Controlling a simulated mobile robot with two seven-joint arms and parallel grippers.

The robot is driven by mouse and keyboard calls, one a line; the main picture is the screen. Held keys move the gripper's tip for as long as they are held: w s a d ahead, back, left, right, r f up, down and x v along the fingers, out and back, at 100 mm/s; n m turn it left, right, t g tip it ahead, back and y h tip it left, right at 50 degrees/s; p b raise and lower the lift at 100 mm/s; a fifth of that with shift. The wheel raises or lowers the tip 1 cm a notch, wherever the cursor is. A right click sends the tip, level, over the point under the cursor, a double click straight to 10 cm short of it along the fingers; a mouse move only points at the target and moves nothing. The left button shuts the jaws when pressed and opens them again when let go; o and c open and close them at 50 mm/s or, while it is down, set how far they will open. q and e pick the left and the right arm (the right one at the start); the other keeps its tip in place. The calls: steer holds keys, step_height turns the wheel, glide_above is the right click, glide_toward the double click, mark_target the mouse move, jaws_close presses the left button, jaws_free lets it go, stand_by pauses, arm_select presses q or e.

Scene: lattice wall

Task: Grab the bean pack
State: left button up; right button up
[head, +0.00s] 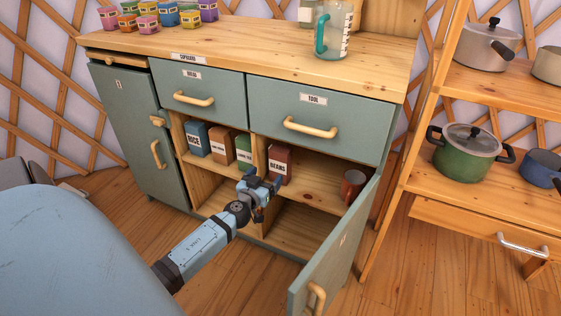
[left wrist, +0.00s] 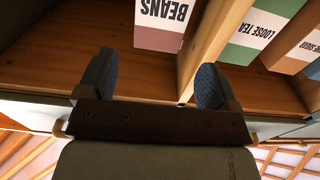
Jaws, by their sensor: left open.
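The bean pack (head: 279,163) is a reddish-brown box labelled BEANS. It stands upright on the upper shelf inside the open green cupboard (head: 232,193), just right of a wooden divider. My left gripper (head: 262,184) is in front of that shelf, close to the pack, and covers part of its lower left side in the head view. In the left wrist view the picture is upside down; the pack (left wrist: 162,22) shows beyond the two spread, empty fingers (left wrist: 157,80), apart from them. My right gripper is not in view.
Rice (head: 198,138), loose tea (head: 244,150) and other packs stand left of the divider. A reddish mug (head: 353,186) is at the shelf's right. The open cupboard door (head: 335,262) juts out at the right. A pot rack (head: 450,180) stands beyond it.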

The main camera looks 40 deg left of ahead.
mark_target(278, 160)
arm_select(q)
steer(key=x, duration=1.1)
steer(key=shift+c, duration=0.2)
steer(key=c, duration=0.7)
steer(key=shift+c, duration=0.6)
steer(key=shift+w+r, duration=0.1)
